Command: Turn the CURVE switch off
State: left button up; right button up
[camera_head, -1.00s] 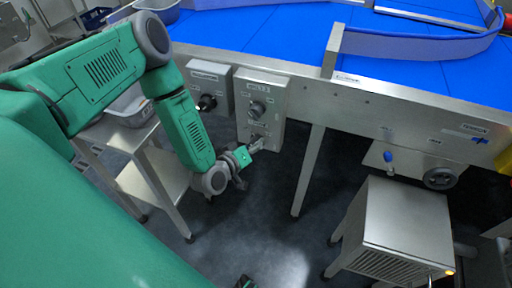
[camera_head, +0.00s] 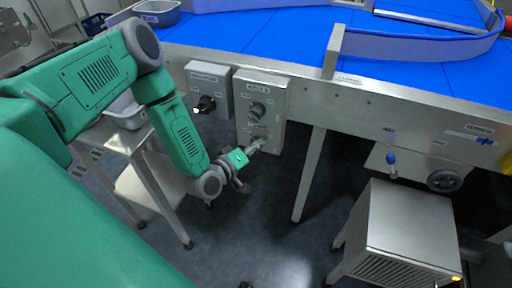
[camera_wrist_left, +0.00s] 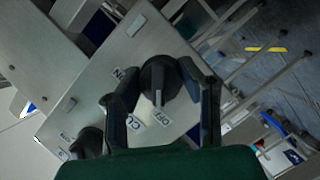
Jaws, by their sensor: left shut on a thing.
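The CURVE switch is a black rotary knob (camera_wrist_left: 160,82) on a grey control box (camera_head: 275,92). In the left wrist view, an ON label and an OFF label (camera_wrist_left: 162,119) flank it, and the name label is partly hidden by a finger. A light mark on the knob lies on the side towards OFF. My left gripper (camera_wrist_left: 163,90) has one finger on each side of the knob and is shut on it. In the head view, my left gripper (camera_head: 256,146) covers this lower knob. My right gripper does not show clearly.
Another knob (camera_head: 257,110) sits above on the same box, and a second box (camera_head: 209,79) with a black knob is to its left. A blue conveyor (camera_head: 270,35) runs above.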

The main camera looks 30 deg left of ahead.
pick_arm(q)
jog(key=o, duration=1.1)
jog(key=shift+a, duration=0.25)
jog(key=shift+c, duration=0.2)
jog(key=shift+o, duration=0.3)
jog(key=v, duration=1.2)
jog(key=shift+f, duration=0.1)
